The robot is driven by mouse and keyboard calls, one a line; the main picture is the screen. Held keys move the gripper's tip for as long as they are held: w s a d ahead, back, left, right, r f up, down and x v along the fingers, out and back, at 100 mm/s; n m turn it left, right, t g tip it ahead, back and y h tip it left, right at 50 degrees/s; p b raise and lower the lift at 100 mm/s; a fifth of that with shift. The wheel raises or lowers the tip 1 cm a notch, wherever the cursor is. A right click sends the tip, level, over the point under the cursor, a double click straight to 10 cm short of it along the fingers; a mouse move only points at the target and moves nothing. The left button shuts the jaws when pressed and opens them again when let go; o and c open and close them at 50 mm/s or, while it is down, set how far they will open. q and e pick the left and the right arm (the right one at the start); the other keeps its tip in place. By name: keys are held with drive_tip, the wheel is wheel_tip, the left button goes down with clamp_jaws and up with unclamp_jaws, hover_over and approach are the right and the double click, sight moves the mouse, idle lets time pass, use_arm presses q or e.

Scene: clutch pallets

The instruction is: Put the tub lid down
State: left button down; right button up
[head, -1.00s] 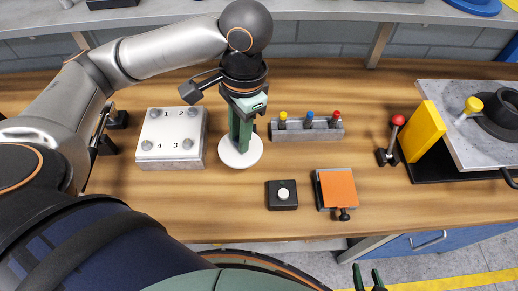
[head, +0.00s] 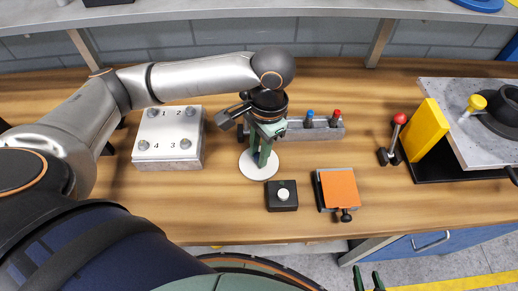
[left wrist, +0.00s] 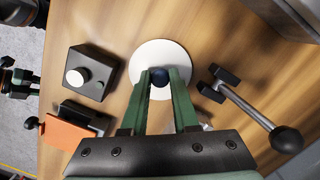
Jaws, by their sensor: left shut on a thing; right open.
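The tub lid is a round white disc (head: 251,169) with a small dark blue knob (left wrist: 160,76). My left gripper (head: 262,161) is above it with its green fingers shut on the knob. In the left wrist view, the disc (left wrist: 160,49) spreads flat beyond the fingertips. The lid is at or just over the wooden bench; I cannot tell whether it touches. It lies behind and left of a black box with a white button (head: 282,195). My right gripper (head: 368,278) is open and empty at the bottom edge, low in front of the bench.
A numbered grey plate (head: 168,150) is to the left. A rack with blue and red pegs (head: 315,132) is behind, partly hidden. An orange-topped block (head: 338,188) is to the right. A black-ball lever (left wrist: 250,108) is close beside the lid. Bench front left is clear.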

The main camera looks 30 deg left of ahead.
use_arm(q)
drive_tip(key=c, duration=0.7)
unclamp_jaws()
drive_tip(key=shift+f, duration=0.1)
